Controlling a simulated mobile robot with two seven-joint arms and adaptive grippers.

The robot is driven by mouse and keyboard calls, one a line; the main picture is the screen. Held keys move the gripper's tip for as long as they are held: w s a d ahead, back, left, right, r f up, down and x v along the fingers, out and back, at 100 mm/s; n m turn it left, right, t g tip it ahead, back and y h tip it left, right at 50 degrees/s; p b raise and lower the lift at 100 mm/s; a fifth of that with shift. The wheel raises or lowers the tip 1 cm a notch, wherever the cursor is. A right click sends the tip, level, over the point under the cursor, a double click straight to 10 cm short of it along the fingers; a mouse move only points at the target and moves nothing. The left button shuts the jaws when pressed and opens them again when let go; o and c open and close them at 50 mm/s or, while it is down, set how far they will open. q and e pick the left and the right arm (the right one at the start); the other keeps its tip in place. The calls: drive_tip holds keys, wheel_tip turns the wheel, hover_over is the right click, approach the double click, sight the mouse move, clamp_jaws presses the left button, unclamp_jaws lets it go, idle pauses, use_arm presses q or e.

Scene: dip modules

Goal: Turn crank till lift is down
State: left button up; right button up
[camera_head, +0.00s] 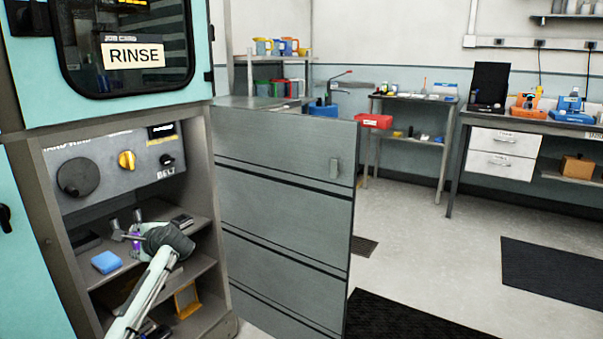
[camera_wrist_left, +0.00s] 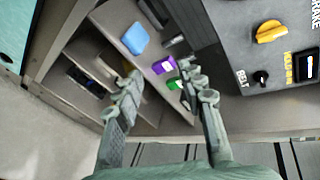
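A dark round disc (camera_head: 77,177), which may be the crank wheel, is on the grey panel (camera_head: 105,187) inside the open cabinet; no handle on it is clear. Its label is only partly readable. A yellow knob (camera_head: 126,160) and the small black BELT switch (camera_head: 166,160) are to its right; the knob also shows in the left wrist view (camera_wrist_left: 270,32), beside a BRAKE label. My left gripper (camera_head: 127,229) is open below the panel, over the shelf, apart from the disc. In the left wrist view its fingers (camera_wrist_left: 160,78) are spread. I cannot identify the lift. My right gripper is out of view.
A blue block (camera_head: 106,262), a purple block (camera_wrist_left: 163,65) and a green block (camera_wrist_left: 175,84) are on the shelf near my gripper. A yellow item (camera_head: 187,300) is lower down. The open grey door (camera_head: 285,190) stands to the right. The RINSE window (camera_head: 130,55) is above.

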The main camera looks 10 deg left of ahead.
use_arm(q)
drive_tip(key=w+d+f+n+t+h, duration=0.3)
drive_tip(key=w+d+n+t+h, duration=0.2)
drive_tip(key=w+d+n+h, duration=0.45)
drive_tip(key=s+d+f+g, duration=0.1)
drive_tip(key=s+d+f, duration=0.25)
drive_tip(key=f, duration=0.35)
drive_tip(key=s+d+f+g, duration=0.1)
drive_tip(key=s+d+f, duration=0.1)
drive_tip(key=s+f, duration=0.35)
drive_tip(key=s+d+f+m+g, duration=0.15)
drive_tip(key=s+d+f, duration=0.25)
drive_tip(key=s+f, duration=0.9)
drive_tip(key=s+d+f+g, duration=0.2)
drive_tip(key=s+f, duration=0.3)
drive_tip(key=s, duration=0.4)
drive_tip(key=s+d+f+g, duration=0.1)
drive_tip(key=s+d+f, duration=0.1)
drive_tip(key=s+f, duration=0.4)
drive_tip(key=s+d+f+g+h, duration=0.1)
drive_tip(key=s+f, duration=0.4)
drive_tip(key=s, duration=0.8)
drive_tip(key=shift+s+d+f+g, duration=0.15)
drive_tip(key=shift+s+d+g, duration=0.3)
drive_tip(key=shift+g, duration=0.4)
drive_tip(key=shift+a, duration=0.1)
